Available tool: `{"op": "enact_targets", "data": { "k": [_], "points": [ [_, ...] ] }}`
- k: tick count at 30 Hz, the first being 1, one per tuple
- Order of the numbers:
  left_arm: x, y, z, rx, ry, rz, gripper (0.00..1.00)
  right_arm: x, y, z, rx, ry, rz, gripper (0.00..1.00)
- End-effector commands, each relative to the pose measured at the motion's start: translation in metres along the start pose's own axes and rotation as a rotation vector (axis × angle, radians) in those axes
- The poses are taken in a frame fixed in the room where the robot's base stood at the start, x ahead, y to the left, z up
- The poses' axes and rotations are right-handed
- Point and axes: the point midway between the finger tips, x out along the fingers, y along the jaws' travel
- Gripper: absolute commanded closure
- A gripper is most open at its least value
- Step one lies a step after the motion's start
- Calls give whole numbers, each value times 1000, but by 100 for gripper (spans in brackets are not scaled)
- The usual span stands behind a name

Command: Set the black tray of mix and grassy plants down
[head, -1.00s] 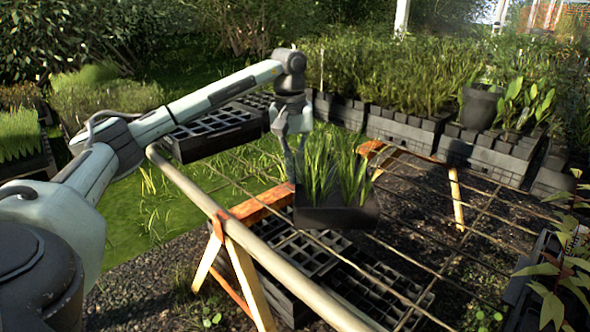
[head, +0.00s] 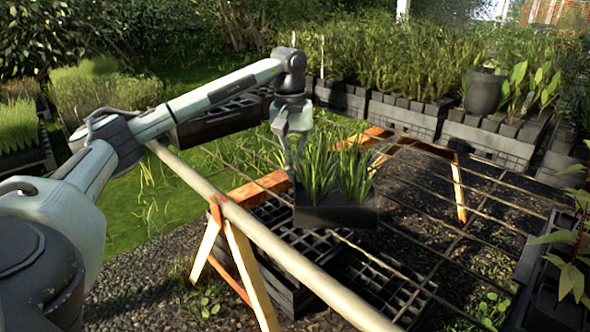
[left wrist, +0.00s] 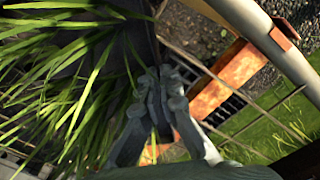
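The black tray (head: 338,217) holds dark mix and two clumps of grassy plants (head: 335,172). In the head view it hangs level at or over the mesh rack; whether it touches the bars I cannot tell. My left gripper (head: 294,178) points down at the tray's left end, its fingers closed on the tray's wall. In the left wrist view the fingertips (left wrist: 158,98) are together at the tray's edge, with grass (left wrist: 65,85) to their left. The tray's underside is hidden. My right gripper is in neither view.
The mesh rack (head: 428,232) has a pale front rail (head: 270,245) and orange trestles (head: 240,265). Empty cell trays (head: 375,285) lie beneath it. Planted crates (head: 490,143) line the back, and a leafy plant (head: 568,262) stands at right. The rack's right part is clear.

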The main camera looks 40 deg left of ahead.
Motion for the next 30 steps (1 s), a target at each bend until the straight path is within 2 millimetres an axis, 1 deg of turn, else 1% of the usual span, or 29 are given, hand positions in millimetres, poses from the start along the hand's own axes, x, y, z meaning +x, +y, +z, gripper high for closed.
{"op": "enact_targets", "data": {
  "k": [9, 17, 30],
  "points": [
    [0, 0, 0, 0, 2, 4, 100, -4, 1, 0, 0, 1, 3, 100],
    [1, 0, 0, 0, 2, 4, 100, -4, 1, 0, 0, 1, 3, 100],
    [8, 0, 0, 0, 3, 4, 100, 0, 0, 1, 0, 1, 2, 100]
  ]
}}
